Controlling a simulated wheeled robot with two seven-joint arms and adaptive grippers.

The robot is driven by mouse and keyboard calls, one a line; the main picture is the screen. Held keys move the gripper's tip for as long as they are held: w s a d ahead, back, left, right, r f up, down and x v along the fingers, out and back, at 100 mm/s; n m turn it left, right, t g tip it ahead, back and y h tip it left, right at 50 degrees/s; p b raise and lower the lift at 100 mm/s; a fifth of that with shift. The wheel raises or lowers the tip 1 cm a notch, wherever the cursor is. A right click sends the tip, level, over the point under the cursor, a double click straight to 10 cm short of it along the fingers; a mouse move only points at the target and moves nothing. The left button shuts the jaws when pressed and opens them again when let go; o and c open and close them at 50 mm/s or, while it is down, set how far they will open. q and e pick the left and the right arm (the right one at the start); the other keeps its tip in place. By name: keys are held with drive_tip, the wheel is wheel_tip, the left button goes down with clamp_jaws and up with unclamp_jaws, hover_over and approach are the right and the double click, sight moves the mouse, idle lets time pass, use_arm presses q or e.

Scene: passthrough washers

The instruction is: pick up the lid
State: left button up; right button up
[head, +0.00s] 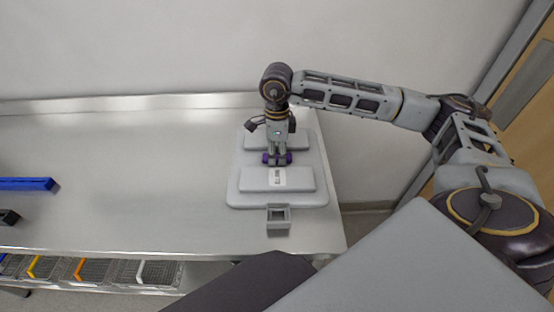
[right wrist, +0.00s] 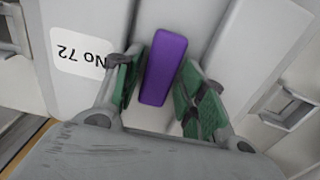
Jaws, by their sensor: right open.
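The lid (head: 238,192) is a broad light-grey plate with raised blocks, lying at the right end of the steel table. A white label (right wrist: 80,52) reading "No 72" is on one block. A purple bar (right wrist: 164,68), seemingly the lid's handle, sits in the gap between the blocks. My right gripper (head: 277,153) points down over the middle of the lid. In the right wrist view its green-padded fingers (right wrist: 160,92) are open on either side of the purple bar, with a gap visible. My left gripper is not in view.
A small grey square holder (head: 279,217) stands in front of the lid near the table's front edge. A blue bar (head: 27,184) and a black block (head: 9,217) lie far left. Wire baskets (head: 105,271) are below. The table's (head: 150,165) middle is clear.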

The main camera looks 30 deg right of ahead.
drive_tip(key=shift+f, duration=0.25)
clamp_jaws()
idle(0.3)
